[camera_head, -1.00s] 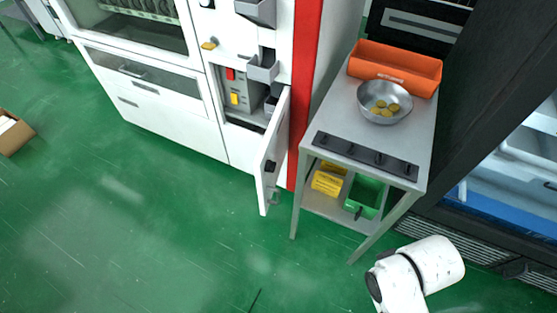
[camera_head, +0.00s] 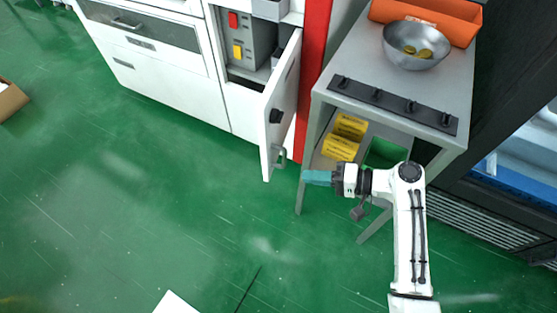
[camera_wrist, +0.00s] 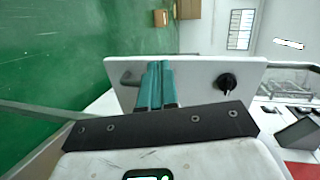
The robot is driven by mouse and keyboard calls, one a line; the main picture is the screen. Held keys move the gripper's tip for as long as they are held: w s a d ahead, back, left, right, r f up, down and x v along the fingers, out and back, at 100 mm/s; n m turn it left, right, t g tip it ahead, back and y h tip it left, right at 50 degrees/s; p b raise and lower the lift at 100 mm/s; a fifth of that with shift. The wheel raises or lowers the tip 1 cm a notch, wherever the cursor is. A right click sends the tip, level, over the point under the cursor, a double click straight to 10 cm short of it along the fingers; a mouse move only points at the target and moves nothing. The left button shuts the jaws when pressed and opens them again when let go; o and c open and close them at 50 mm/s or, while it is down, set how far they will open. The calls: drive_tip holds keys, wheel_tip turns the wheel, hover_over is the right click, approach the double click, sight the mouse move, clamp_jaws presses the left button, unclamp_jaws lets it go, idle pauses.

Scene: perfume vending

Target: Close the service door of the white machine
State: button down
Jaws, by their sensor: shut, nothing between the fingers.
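The white machine (camera_head: 165,65) stands at the upper left in the head view. Its service door (camera_head: 284,97) is swung open, standing out from the lower right compartment, with a dark knob (camera_head: 276,116) and a grey handle (camera_head: 280,157) on its face. My gripper (camera_head: 306,178), with teal fingers, is shut and empty just right of the door's lower outer end. In the wrist view the door (camera_wrist: 195,72) lies ahead, and the shut fingers (camera_wrist: 157,70) overlap it between the handle (camera_wrist: 128,79) and the knob (camera_wrist: 226,83). I cannot tell whether they touch it.
A grey stand (camera_head: 440,80) right of the door holds a metal bowl (camera_head: 415,55) and an orange bin (camera_head: 440,20). Yellow boxes (camera_head: 342,147) and a green bin (camera_head: 385,153) are on its lower shelf. The green floor (camera_head: 130,190) to the left is mostly clear.

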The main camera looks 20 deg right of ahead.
sight(267, 147)
drive_tip(key=w+a, duration=0.2)
drive_tip(key=w, duration=0.1)
drive_tip(key=w+a+r+m+t+y+b, duration=0.1)
drive_tip(key=w+a, duration=0.1)
drive_tip(key=w, duration=0.1)
drive_tip(key=w+a+r+t+b, duration=0.1)
drive_tip(key=w+a, duration=0.1)
drive_tip(key=w, duration=0.1)
drive_tip(key=shift+w+a+y, duration=0.1)
drive_tip(key=shift+a+y, duration=0.1)
drive_tip(key=shift+y, duration=0.2)
drive_tip(key=shift+a, duration=0.1)
